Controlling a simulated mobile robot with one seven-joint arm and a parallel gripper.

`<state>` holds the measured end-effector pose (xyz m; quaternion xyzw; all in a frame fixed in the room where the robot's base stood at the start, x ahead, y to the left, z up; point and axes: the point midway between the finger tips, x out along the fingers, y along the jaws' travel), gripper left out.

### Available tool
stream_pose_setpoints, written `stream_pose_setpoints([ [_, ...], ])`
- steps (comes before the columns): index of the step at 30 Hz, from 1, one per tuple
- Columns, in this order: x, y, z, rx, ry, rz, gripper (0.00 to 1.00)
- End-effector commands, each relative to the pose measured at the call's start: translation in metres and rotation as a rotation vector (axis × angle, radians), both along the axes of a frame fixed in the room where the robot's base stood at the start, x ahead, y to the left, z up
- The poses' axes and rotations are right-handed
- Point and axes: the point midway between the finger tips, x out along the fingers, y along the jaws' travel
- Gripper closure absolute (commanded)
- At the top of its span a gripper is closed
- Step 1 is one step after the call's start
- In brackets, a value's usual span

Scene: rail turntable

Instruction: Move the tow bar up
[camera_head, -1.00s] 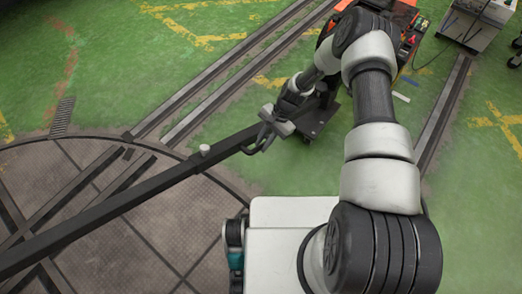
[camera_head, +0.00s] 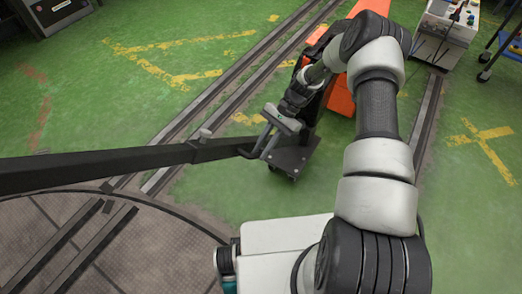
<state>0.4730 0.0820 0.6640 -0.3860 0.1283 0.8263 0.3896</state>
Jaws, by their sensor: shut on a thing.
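The tow bar (camera_head: 110,166) is a long dark beam running from the left edge to the middle, over the turntable. Its right end has a light knob (camera_head: 206,133) on top and a dark hooked handle (camera_head: 262,147). My gripper (camera_head: 272,128) is shut on the handle at that end. The fingertips are small in the view and partly merge with the handle. The bar looks nearly level in the picture and raised above the turntable deck (camera_head: 130,250).
Rails (camera_head: 225,90) run across the green floor. A white cart (camera_head: 446,35) stands at the back right.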

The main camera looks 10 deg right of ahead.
Motion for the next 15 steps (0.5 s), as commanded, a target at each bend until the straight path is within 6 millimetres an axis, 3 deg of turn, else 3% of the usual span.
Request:
stream_pose_setpoints([
  [5, 0.0031, -0.0015, 0.0005, -0.003, -0.008, -0.004, 1.0],
  [6, 0.0031, -0.0015, 0.0005, -0.003, -0.008, -0.004, 0.81],
  [9, 0.0028, -0.0013, 0.0004, -0.003, -0.007, -0.003, 0.65],
  [15, 0.0014, -0.0008, 0.0, -0.003, -0.004, -0.003, 0.65],
])
